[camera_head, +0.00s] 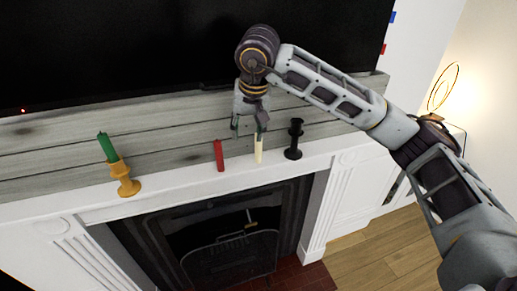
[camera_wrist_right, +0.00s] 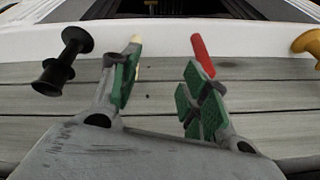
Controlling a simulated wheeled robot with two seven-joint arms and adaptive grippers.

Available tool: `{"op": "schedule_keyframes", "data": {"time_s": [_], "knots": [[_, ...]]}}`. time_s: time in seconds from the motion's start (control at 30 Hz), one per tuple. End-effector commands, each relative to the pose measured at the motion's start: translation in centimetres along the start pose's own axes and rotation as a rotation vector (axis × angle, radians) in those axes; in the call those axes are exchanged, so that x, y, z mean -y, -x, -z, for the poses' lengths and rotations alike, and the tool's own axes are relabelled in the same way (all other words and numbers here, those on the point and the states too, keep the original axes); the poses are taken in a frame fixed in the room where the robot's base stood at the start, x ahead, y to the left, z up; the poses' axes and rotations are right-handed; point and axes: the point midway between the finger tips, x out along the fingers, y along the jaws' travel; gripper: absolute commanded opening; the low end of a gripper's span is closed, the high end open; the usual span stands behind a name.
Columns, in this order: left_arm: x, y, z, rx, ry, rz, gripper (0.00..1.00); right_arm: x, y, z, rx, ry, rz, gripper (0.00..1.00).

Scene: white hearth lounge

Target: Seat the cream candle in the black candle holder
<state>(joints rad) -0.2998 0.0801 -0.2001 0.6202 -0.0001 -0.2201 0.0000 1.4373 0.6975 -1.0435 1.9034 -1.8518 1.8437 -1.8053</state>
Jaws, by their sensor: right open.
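The cream candle (camera_head: 258,150) stands upright on the white mantel, between the red candle and the black candle holder. The black candle holder (camera_head: 294,139) stands upright and empty to its right. My right gripper (camera_head: 249,130) is open above the mantel, with its fingertips near the top of the cream candle. In the right wrist view, the cream candle (camera_wrist_right: 136,39) shows only in part beyond the left finger of my open gripper (camera_wrist_right: 160,90). The black holder (camera_wrist_right: 62,62) is left of that finger there. My left gripper is not in view.
A red candle (camera_head: 219,155) stands close to the left of the cream candle. A yellow holder (camera_head: 123,179) with a green candle (camera_head: 107,147) stands further left. Grey wood planks and a black screen (camera_head: 150,45) rise behind the mantel. The fireplace (camera_head: 220,240) is below.

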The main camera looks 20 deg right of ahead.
Motion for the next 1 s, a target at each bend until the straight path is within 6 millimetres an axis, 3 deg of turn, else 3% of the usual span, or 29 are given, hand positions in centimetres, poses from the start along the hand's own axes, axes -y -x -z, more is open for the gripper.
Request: {"op": "schedule_keyframes", "data": {"time_s": [0.2,0.63,1.0], "knots": [[0.0,0.0,0.0,0.0,0.0,0.0,0.45,-2.8,1.5,2.0,-0.057,0.011,-0.113,0.46],[0.0,0.0,0.0,0.0,0.0,0.0,0.45,-3.0,1.5,2.1,-0.06,0.012,-0.122,0.46],[0.0,0.6,0.0,0.0,0.0,0.0,0.45,-3.4,-1.9,2.3,-0.057,0.012,-0.122,0.46]]}}
